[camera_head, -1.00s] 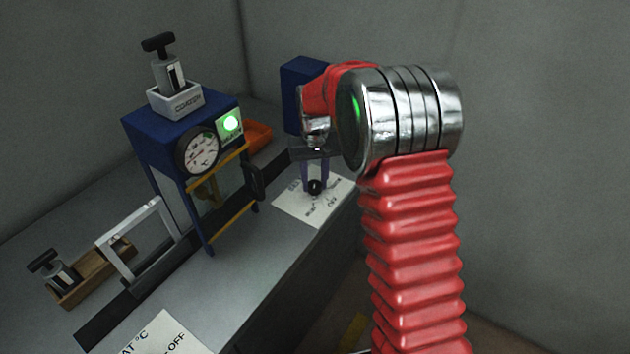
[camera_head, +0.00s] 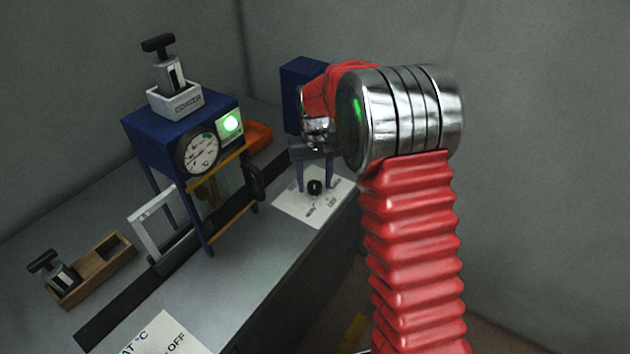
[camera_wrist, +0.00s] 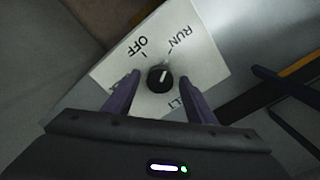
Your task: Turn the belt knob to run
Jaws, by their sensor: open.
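The black belt knob (camera_head: 314,187) stands on a white label plate (camera_head: 287,207) at the right end of the bench. In the wrist view the knob (camera_wrist: 160,79) has a white pointer line, aimed up and slightly right, towards the RUN tick rather than OFF. My gripper (camera_head: 315,188) is above the plate with its purple fingers apart, one either side of the knob. In the wrist view my gripper (camera_wrist: 163,82) shows gaps between both fingers and the knob.
The blue machine has a dial (camera_head: 197,150) and a lit green lamp (camera_head: 231,123). A white tray with a handled block (camera_head: 168,72) sits on top. A wooden holder (camera_head: 112,259) with another handled block is at left. A temperature plate (camera_head: 160,337) lies at front.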

